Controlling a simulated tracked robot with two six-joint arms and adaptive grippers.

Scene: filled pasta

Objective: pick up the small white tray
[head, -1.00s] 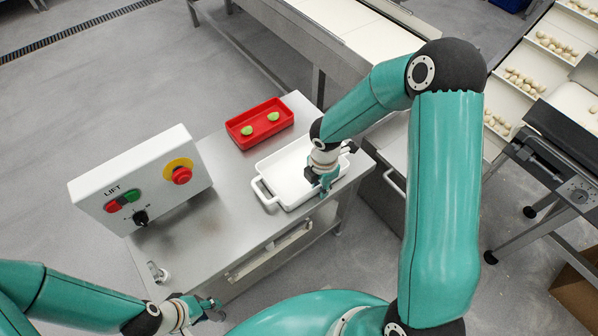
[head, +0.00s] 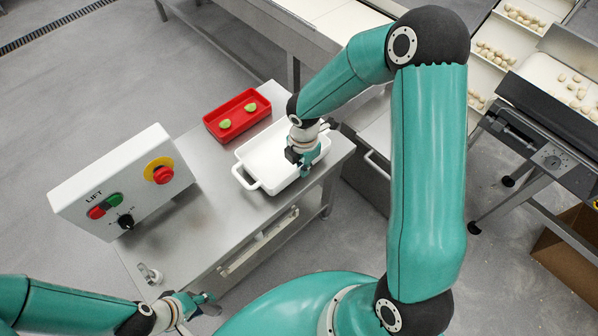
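The small white tray (head: 262,160) lies on the steel table and has a loop handle at its left end. My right gripper (head: 305,171) is at the tray's right side, over its front right edge. Its fingers are small and partly hidden by the wrist, so I cannot tell whether they are shut on the rim. My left gripper (head: 207,304) is low at the front left, away from the tray, with its fingers looking apart and nothing seen between them.
A white LIFT control box (head: 75,198) stands on the left of the steel table (head: 200,235). A conveyor with white surface (head: 340,22) is behind. Bare table lies in front.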

